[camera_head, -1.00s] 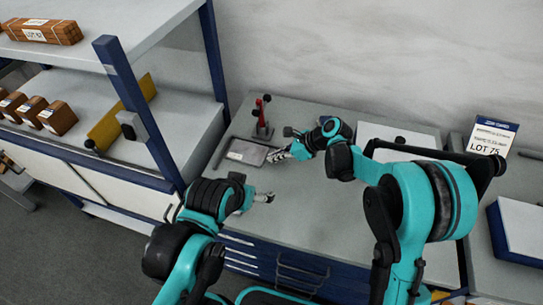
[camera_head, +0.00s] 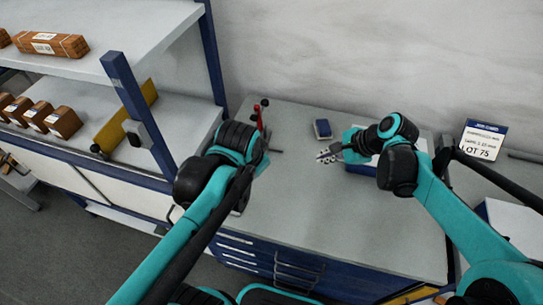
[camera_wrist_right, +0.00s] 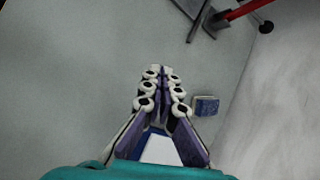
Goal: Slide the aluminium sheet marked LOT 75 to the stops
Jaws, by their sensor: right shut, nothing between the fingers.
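My right gripper (camera_head: 325,156) is shut and empty above the bench. In the right wrist view its fingertips (camera_wrist_right: 160,75) are together with nothing between them. The aluminium sheet cannot be made out now; my left arm covers the part of the bench where a grey sheet showed earlier. My left gripper's fingers are hidden by that arm. A red-handled clamp (camera_head: 260,115) stands behind the left arm; its red handle (camera_wrist_right: 240,10) also shows in the right wrist view. The job card (camera_head: 481,140) reading LOT 75 stands at the right.
A small blue block (camera_head: 323,128) lies on the bench (camera_head: 330,220) beyond my right gripper. A white-topped blue item (camera_head: 362,165) is partly behind my right arm. A shelf rack (camera_head: 140,110) with wrapped brown packs is at the left. The bench's middle and front are clear.

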